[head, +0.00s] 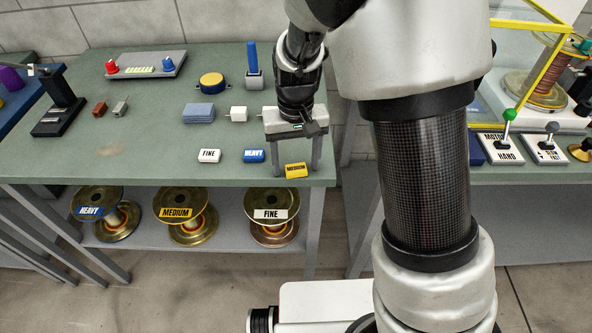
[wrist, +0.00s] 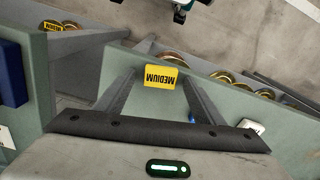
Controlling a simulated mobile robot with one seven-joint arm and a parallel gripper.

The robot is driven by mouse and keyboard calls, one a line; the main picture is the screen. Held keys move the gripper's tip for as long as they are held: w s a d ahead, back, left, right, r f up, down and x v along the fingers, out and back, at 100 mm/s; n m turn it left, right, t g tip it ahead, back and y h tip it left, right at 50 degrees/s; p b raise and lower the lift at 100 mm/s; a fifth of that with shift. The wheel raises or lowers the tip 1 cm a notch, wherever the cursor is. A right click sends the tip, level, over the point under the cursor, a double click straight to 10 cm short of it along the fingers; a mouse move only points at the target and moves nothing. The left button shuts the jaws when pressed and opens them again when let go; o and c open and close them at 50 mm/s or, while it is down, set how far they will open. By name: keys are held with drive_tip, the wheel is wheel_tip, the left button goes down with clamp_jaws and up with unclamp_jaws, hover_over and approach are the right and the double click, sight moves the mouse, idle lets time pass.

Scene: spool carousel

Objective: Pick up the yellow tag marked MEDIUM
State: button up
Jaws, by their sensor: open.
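The yellow tag (head: 297,171) marked MEDIUM lies on the green bench top near its front right corner. In the wrist view the tag (wrist: 160,76) shows between my finger ends, its lettering upside down. My gripper (head: 295,168) is open and points down at the tag, with one finger to each side of it in both views. In the wrist view the fingers (wrist: 158,82) hold nothing. I cannot tell whether the fingertips reach down to the tag's level.
A blue HEAVY tag (head: 254,156) and a white FINE tag (head: 209,156) lie to the left. Labelled spools, HEAVY, MEDIUM (head: 180,213) and FINE, stand on the shelf below. The bench edge is close.

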drive_tip(key=c, duration=1.1)
